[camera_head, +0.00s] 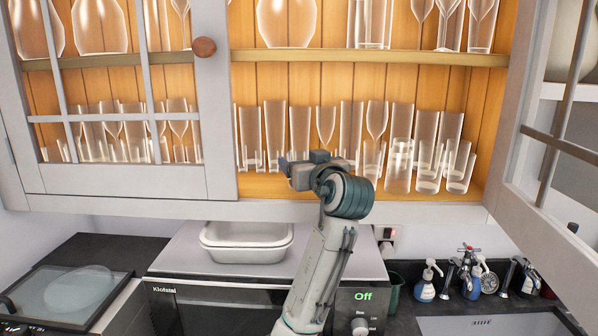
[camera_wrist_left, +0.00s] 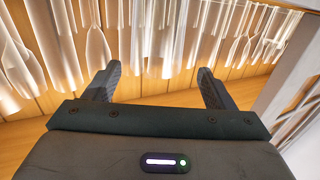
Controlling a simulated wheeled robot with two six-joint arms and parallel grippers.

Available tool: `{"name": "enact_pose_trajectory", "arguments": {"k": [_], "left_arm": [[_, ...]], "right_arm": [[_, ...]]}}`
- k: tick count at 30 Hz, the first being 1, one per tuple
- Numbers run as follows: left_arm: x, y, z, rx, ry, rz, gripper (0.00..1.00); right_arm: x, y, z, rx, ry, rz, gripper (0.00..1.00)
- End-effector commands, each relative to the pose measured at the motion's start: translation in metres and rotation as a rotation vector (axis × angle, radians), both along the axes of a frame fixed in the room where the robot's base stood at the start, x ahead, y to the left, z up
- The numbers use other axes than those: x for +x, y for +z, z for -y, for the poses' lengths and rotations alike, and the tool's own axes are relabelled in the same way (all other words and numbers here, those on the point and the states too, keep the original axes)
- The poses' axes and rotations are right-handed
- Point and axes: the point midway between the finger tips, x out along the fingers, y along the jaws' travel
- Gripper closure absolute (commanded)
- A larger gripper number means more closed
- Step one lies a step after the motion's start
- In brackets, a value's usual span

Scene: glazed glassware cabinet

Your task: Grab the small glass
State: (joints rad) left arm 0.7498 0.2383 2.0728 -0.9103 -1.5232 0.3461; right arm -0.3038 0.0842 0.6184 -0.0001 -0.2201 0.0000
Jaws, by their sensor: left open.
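Several short clear glasses stand on the cabinet's lower shelf among taller ones; a small glass (camera_head: 461,172) is at the right end of the front row. Another small glass (camera_head: 372,160) stands just right of my arm's wrist. I cannot tell which one the task means. My left gripper (camera_head: 302,166) is at the front of the lower shelf and hides some of the glasses behind it. In the left wrist view my left gripper (camera_wrist_left: 159,70) is open, with its two fingers apart and nothing between them. Glasses stand beyond the fingertips. My right gripper is not in view.
The upper shelf (camera_head: 380,57) holds larger glassware. The left glazed door (camera_head: 120,180) covers the left part; the right door (camera_head: 555,150) stands open.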

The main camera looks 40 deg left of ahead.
Motion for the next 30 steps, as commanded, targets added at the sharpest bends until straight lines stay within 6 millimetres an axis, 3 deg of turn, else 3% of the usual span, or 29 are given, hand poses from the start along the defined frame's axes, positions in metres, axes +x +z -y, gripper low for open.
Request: {"name": "enact_pose_trajectory", "arguments": {"k": [4, 9, 21, 27, 30], "left_arm": [[0.009, 0.006, -0.013, 0.002, 0.002, -0.006, 0.23], [0.02, 0.006, -0.031, 0.004, 0.003, -0.005, 0.23], [0.027, 0.0, -0.042, 0.0, -0.001, 0.0, 0.23], [0.027, 0.001, -0.041, 0.0, 0.0, 0.0, 0.62], [0.026, 0.001, -0.042, 0.0, 0.0, 0.001, 0.76]], "right_arm": [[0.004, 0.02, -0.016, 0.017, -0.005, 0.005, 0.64], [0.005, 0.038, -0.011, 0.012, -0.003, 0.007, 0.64], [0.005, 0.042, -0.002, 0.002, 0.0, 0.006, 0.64], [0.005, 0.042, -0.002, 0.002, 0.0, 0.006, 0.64], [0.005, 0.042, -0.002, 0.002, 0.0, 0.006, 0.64]]}}
